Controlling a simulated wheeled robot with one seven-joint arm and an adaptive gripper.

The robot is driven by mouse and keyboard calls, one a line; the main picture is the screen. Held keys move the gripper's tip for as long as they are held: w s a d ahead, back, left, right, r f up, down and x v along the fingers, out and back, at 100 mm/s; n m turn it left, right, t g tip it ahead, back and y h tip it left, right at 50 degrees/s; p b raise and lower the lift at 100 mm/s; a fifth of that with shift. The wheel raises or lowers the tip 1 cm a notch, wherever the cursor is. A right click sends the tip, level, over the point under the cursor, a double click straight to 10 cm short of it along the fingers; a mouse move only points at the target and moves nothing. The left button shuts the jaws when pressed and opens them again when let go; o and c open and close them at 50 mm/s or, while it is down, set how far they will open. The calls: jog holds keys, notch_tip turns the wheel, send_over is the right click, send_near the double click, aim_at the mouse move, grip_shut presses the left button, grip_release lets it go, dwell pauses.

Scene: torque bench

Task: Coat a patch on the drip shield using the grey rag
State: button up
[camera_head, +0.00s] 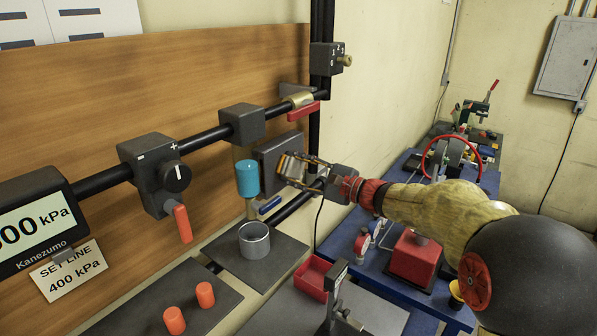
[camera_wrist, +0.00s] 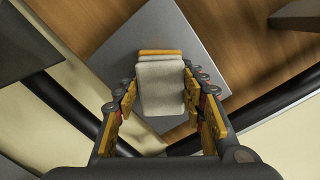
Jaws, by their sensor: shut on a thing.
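The grey rag (camera_wrist: 160,90), a folded pad with an orange edge at its far end, is between the fingers of my gripper (camera_wrist: 160,88) in the wrist view. My gripper (camera_head: 284,166) is shut on it. Beyond it is a flat dark-grey square plate, apparently the drip shield (camera_wrist: 125,40), mounted before the wooden board; it also shows in the head view (camera_head: 268,152). My fingers are in front of the plate's right part in the head view. The rag hides part of the plate, and I cannot tell whether they touch. No coated patch is distinguishable.
A black pipe with a gauge (camera_head: 35,222), a regulator (camera_head: 160,178) and a red-handled valve (camera_head: 303,108) crosses the board. A blue cylinder (camera_head: 247,178) stands left of my gripper, above a metal cup (camera_head: 254,241). A red bin (camera_head: 314,276) sits below.

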aim_at(286, 175)
jog(key=shift+s+a+b, duration=0.8)
jog(key=shift+s+b, duration=0.1)
jog(key=shift+s, duration=0.15)
jog(key=shift+s+a+b, duration=0.8)
jog(key=shift+s+b, duration=0.1)
jog(key=shift+s, duration=0.1)
jog(key=shift+w+d+r, duration=0.1)
jog(key=shift+w+d, duration=0.05)
jog(key=shift+w, duration=0.05)
jog(key=shift+w+d, duration=0.15)
jog(key=shift+w, duration=0.05)
jog(key=w+d, duration=0.6)
jog(key=w, duration=0.1)
jog(key=shift+w+b, duration=0.4)
jog(key=shift+b, duration=0.05)
jog(key=shift+s+a+b, duration=1.1)
jog(key=shift+s+b, duration=0.1)
jog(key=shift+s, duration=0.25)
jog(key=shift+s+a+b, duration=1.1)
jog(key=shift+s+b, duration=0.05)
jog(key=shift+s, duration=0.25)
jog(key=shift+s+a+b, duration=1.1)
jog(key=shift+s+b, duration=0.1)
jog(key=shift+s, duration=0.25)
